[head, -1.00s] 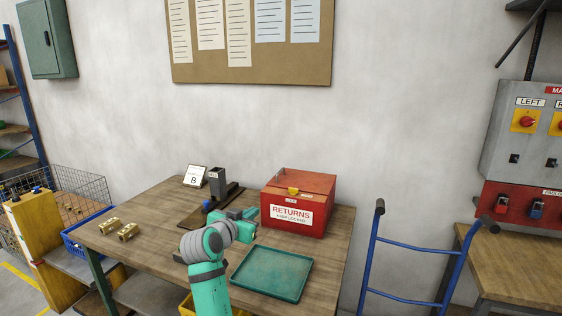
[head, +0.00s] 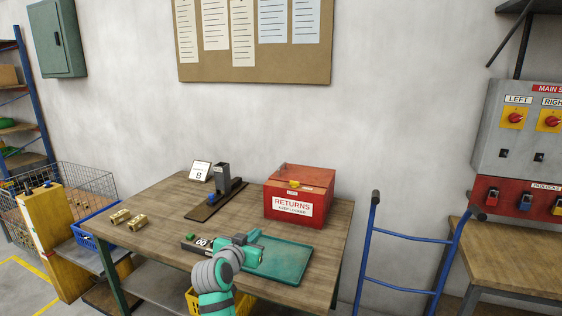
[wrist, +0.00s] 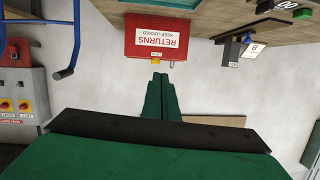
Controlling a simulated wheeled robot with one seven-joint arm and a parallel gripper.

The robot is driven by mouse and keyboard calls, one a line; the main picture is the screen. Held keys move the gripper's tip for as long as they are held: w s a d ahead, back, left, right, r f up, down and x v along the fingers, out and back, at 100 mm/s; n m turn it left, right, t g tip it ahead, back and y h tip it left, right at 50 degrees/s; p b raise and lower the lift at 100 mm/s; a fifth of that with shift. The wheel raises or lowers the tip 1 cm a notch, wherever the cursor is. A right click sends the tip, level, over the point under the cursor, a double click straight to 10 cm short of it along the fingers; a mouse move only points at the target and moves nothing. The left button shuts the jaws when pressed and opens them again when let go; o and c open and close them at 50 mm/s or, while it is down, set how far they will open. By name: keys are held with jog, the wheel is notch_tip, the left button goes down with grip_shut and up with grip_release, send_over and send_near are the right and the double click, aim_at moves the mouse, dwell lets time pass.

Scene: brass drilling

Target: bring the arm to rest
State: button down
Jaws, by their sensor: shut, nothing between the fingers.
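My gripper (wrist: 160,78) is shut and empty; its two green fingers lie together in the wrist view. In the head view my arm (head: 228,262) is bent over the front of the workbench (head: 165,236), its end above the left part of the green tray (head: 285,262). The fingertips are hard to make out there. The wrist view is upside down and shows the red returns box (wrist: 157,38) beyond the fingertips, with a gap of wall between them.
The red returns box (head: 299,192), lid shut, stands at the back right. A grey post fixture (head: 222,180), a card marked B (head: 200,171), brass parts (head: 120,217) and a small black counter (head: 196,243) are on the bench. A blue hand truck (head: 405,235) stands right.

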jog(key=s+d+f+n+y, duration=0.1)
jog(key=s+f+n+y, duration=0.1)
jog(key=s+f, duration=0.95)
jog(key=s+d+f+n+y, duration=0.1)
jog(key=s+d+f, duration=0.1)
jog(key=s+f, duration=0.95)
jog(key=s+d+f+n+y, duration=0.1)
jog(key=s+d+f, duration=0.1)
jog(key=s+f, duration=1)
jog(key=s+d+r, duration=0.1)
jog(key=s+r, duration=0.3)
jog(key=s, duration=0.5)
jog(key=s+d+r, duration=0.1)
jog(key=s+r, duration=0.2)
jog(key=s, duration=0.6)
jog(key=s+d+r+t, duration=0.1)
jog(key=s+r, duration=0.3)
jog(key=s, duration=0.5)
jog(key=shift+s+r, duration=0.35)
jog(key=shift+s, duration=0.05)
